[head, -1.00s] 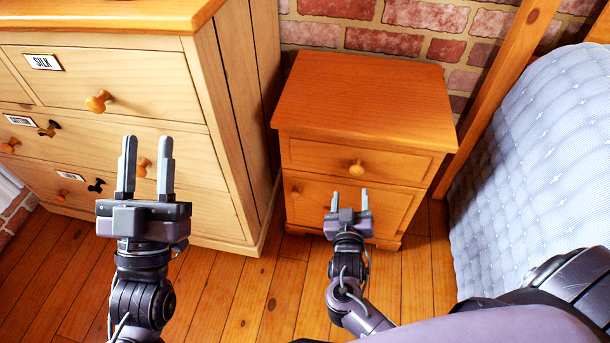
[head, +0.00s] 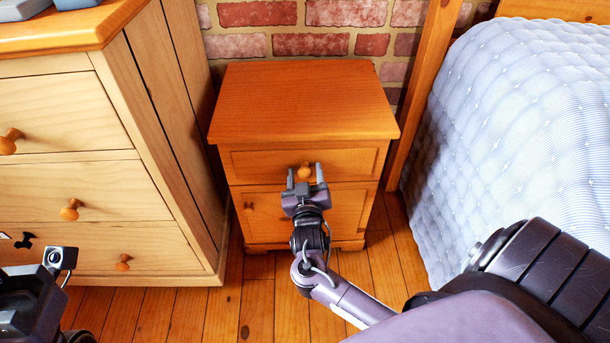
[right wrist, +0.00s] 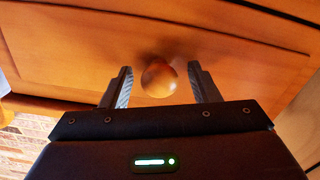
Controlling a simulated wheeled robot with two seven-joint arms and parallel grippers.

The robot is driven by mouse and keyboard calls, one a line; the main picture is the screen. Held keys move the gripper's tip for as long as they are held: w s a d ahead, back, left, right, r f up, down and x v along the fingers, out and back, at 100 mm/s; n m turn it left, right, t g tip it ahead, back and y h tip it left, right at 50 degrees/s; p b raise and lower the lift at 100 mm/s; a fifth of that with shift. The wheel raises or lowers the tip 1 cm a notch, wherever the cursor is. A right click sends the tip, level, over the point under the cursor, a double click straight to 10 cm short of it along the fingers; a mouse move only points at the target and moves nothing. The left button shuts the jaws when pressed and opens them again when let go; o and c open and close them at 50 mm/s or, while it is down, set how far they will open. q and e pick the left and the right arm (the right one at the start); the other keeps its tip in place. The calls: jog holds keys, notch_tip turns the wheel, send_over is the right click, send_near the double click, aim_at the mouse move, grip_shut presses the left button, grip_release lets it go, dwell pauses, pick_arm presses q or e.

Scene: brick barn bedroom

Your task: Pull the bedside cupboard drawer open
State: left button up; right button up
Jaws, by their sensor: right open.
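The bedside cupboard (head: 300,100) is orange wood and stands against the brick wall. Its drawer (head: 258,166) is shut, above a lower door (head: 270,216). The drawer's round wooden knob (head: 305,170) shows just beyond my right gripper (head: 305,175) in the head view. In the right wrist view the knob (right wrist: 159,78) lies between the two open fingers of my right gripper (right wrist: 159,88), with a gap on each side. My left gripper (head: 62,258) is only partly in view at the lower left, and its fingers do not show clearly.
A pale wood dresser (head: 110,120) with several knobs stands close on the left of the cupboard. A bed with a blue-white quilt (head: 530,140) and a wooden post (head: 425,90) is on the right. Plank floor (head: 270,300) lies in front of the cupboard.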

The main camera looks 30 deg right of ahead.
jog(key=shift+w+d, duration=0.15)
jog(key=shift+w, duration=0.1)
grip_shut()
jog(key=shift+s, duration=0.2)
